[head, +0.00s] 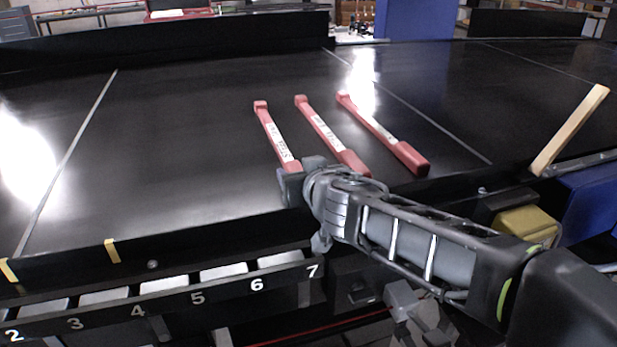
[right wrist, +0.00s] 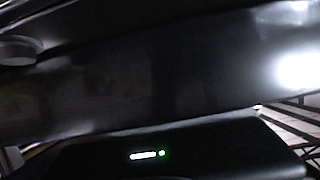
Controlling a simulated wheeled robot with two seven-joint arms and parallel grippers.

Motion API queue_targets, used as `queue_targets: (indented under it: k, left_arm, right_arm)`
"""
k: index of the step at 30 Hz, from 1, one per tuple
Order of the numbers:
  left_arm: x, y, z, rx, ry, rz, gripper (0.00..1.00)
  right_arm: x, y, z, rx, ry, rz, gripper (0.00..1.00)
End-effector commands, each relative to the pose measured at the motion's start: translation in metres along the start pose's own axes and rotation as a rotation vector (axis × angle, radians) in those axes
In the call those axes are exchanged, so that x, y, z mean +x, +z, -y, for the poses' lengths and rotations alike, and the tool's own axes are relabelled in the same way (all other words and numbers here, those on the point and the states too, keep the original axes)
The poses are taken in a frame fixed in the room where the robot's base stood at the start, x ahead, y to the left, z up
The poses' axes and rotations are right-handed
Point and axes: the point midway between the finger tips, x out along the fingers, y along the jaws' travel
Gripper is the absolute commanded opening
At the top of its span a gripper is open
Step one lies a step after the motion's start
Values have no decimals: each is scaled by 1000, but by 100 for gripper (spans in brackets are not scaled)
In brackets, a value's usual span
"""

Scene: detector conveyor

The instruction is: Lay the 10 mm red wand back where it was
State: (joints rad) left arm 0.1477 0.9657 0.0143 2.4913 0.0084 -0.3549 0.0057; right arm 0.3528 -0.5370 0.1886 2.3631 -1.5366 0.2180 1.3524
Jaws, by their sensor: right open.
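Three red wands with white labels lie side by side on the black conveyor in the head view: a left wand (head: 265,117), a middle wand (head: 318,127) and a right wand (head: 385,135). The print is too small to read, so I cannot tell which is the 10 mm one. My right gripper (head: 291,184) is open at the near end of the left wand and hides part of that end. I cannot tell if it touches the wand. No wand can be made out in the dark right wrist view. My left gripper is out of view.
A numbered rack (head: 165,287) runs below the front edge at left. The belt (head: 170,150) left of the wands is clear. A yellow block (head: 527,226) sits beyond my right forearm.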

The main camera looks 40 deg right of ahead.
Motion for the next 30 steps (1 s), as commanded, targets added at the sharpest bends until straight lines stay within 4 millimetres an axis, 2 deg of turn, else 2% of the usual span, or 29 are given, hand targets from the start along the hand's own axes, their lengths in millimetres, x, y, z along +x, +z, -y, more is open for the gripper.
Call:
queue_targets:
  k: [5,12,18,23,30]
  left_arm:
    - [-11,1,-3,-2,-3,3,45]
    - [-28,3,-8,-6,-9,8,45]
    - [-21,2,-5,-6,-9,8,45]
    - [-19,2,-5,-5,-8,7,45]
    - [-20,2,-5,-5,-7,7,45]
  right_arm:
    - [-25,-4,0,1,-1,-3,52]
    - [-73,-5,1,2,-4,-6,52]
    - [-102,0,0,1,-1,-8,52]
    - [-114,0,0,0,-2,-3,52]
    - [-115,0,0,0,-1,0,52]
